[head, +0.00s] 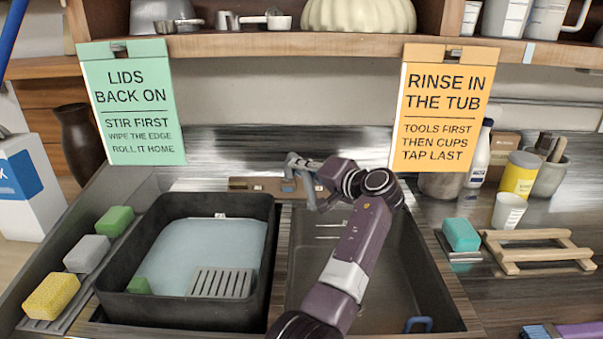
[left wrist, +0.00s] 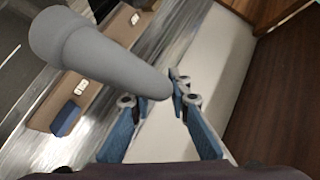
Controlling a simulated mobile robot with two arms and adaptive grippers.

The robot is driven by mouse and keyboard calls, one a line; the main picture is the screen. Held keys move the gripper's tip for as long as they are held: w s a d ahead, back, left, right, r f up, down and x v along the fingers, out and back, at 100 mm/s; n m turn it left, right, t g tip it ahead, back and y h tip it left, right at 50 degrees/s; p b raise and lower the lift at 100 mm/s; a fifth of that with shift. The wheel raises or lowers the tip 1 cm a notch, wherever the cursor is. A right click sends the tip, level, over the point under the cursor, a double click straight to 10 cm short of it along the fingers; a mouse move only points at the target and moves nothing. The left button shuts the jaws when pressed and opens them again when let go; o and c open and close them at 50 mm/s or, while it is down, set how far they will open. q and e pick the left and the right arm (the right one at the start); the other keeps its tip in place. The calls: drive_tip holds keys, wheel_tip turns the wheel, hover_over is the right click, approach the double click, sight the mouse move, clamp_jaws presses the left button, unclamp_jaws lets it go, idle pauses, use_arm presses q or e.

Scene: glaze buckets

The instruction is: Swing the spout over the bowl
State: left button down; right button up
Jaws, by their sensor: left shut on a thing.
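The grey spout (head: 300,162) of the tap stands at the back of the sink, near the divider between the two bowls. In the left wrist view the spout (left wrist: 95,52) is a thick grey cylinder whose narrower end lies at the fingertips. My left gripper (head: 310,188) is shut on the spout, with its blue fingers on both sides in the left wrist view (left wrist: 158,95). The right bowl (head: 400,270) is bare metal, partly hidden by my left arm. A black tub (head: 262,235) with pale water fills the left bowl. My right gripper is not seen.
A brown ledge (head: 250,184) with a blue piece runs behind the sink. Sponges (head: 88,253) line the left edge. A teal sponge (head: 461,234), white cup (head: 508,210) and wooden rack (head: 535,252) stand right. Two signs (head: 127,100) hang from the shelf above.

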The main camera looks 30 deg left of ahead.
use_arm(q)
drive_tip(key=c, duration=1.8)
unclamp_jaws()
drive_tip(key=shift+v, duration=3.75)
drive_tip(key=shift+f, duration=0.1)
